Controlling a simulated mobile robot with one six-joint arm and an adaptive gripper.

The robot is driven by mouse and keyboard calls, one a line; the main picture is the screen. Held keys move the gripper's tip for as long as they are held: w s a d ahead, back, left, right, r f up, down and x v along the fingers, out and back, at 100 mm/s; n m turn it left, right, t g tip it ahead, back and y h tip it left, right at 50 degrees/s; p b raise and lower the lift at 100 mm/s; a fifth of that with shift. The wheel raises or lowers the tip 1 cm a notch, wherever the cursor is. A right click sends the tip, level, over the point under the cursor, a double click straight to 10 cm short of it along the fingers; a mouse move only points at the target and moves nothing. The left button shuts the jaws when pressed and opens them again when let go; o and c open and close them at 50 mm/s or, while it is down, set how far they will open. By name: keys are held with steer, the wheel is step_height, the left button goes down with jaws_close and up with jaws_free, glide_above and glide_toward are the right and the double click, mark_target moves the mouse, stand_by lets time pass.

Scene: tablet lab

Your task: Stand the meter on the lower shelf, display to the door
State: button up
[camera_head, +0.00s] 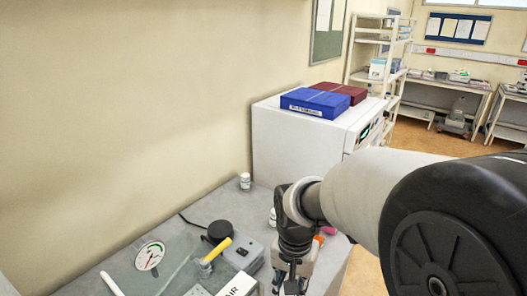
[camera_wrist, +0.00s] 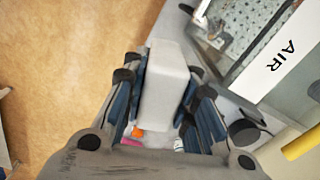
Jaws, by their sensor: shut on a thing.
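My gripper (camera_wrist: 165,112) is shut on a pale grey, box-shaped thing, which I take to be the meter (camera_wrist: 167,80). In the wrist view its plain face lies between the blue-grey finger pads. No display shows on the face I see. In the head view my gripper (camera_head: 291,280) is low in the picture, at the front of the grey bench, with part of the pale meter (camera_head: 308,264) beside it. A white cabinet (camera_head: 295,150) stands on the bench further back, with a small green light on its front. Its inside and any shelf in it are hidden.
Blue (camera_head: 315,103) and dark red (camera_head: 340,92) boxes lie on the cabinet. On the bench are a white jar (camera_head: 245,181), a yellow-handled tool (camera_head: 216,250), a grey device (camera_head: 240,247) and an AIR sign (camera_wrist: 287,54). An open-shelved rack (camera_head: 362,52) stands behind. Floor (camera_wrist: 60,70) is clear beside the bench.

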steer(key=w+d+f+n+b, duration=0.1)
steer(key=d+f+b, duration=0.3)
steer(key=f, duration=0.5)
steer(key=w+d+f+n+b, duration=0.2)
steer(key=d+f+n+b, duration=0.1)
steer(key=f, duration=0.7)
steer(key=d+b, duration=0.1)
steer(key=b, duration=0.1)
steer(key=shift+w+n+b, duration=0.2)
steer(key=shift+n+b, duration=0.1)
